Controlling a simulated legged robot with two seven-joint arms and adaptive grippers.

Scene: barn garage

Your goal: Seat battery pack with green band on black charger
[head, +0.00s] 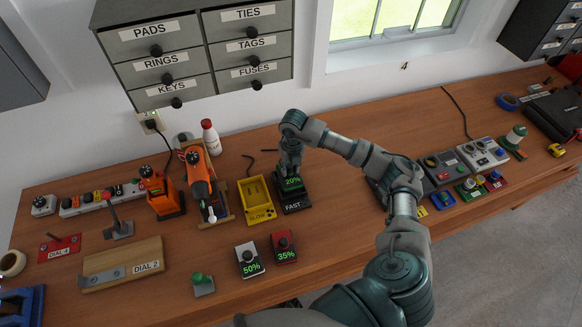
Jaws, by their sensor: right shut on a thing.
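The black charger (294,206), marked FAST, stands on the bench just right of the yellow charger (257,200), marked SLOW. My right gripper (290,170) is over the back of the black charger, shut on a dark battery pack (291,185) with green on it and a "20%" readout. The pack is upright at the black charger; whether it rests fully in it I cannot tell. The gripper hides its top. The yellow charger looks empty. A white-banded pack (249,261) reading 50% and a red-banded pack (284,247) reading 35% stand in front. My left gripper is out of view.
Orange drills (200,180) stand left of the yellow charger, with a white bottle (211,138) behind. A wooden board (120,268) marked DIAL 2 and a green-knobbed part (203,284) lie front left. Switch boxes (482,153) stand at right. Bare bench (335,225) lies right of the black charger.

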